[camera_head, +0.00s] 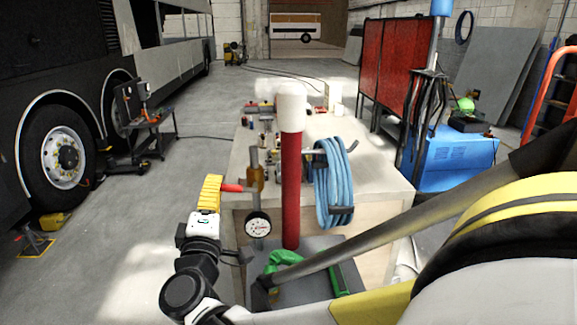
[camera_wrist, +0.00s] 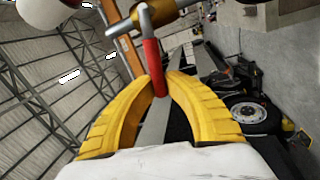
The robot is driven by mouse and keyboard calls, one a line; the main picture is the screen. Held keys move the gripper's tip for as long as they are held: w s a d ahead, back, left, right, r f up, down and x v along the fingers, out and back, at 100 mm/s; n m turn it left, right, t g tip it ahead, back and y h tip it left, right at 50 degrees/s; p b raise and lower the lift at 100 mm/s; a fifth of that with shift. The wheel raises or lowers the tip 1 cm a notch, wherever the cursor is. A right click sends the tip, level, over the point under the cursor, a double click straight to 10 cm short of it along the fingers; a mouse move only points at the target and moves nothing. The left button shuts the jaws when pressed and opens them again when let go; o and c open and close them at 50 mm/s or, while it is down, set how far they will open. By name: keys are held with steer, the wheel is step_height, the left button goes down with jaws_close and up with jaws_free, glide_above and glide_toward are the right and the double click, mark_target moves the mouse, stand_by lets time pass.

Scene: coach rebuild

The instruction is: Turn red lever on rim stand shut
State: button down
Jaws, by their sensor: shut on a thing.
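The red lever (camera_head: 232,188) sticks out to the left from a brass-coloured valve (camera_head: 256,180) on an upright pipe above a round white gauge (camera_head: 257,225). My gripper (camera_head: 219,187) is at the lever's free end, left of the pipe. In the wrist view, my gripper's yellow fingers (camera_wrist: 160,82) are closed around the red lever (camera_wrist: 152,62), one on each side. The lever joins a grey metal fitting (camera_wrist: 143,20) there.
A thick red post (camera_head: 291,190) with a white top stands just right of the pipe. A coiled blue hose (camera_head: 334,183) hangs beside the pale workbench (camera_head: 375,160).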

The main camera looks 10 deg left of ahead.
steer(key=shift+f+n+b, duration=0.5)
steer(key=shift+f+n, duration=0.25)
steer(key=shift+n, duration=0.35)
steer(key=shift+y, duration=0.3)
steer(key=c, duration=1.4)
jaws_free()
steer(key=shift+s, duration=0.1)
steer(key=v, duration=0.7)
steer(key=shift+s, duration=0.25)
steer(key=shift+d, duration=0.1)
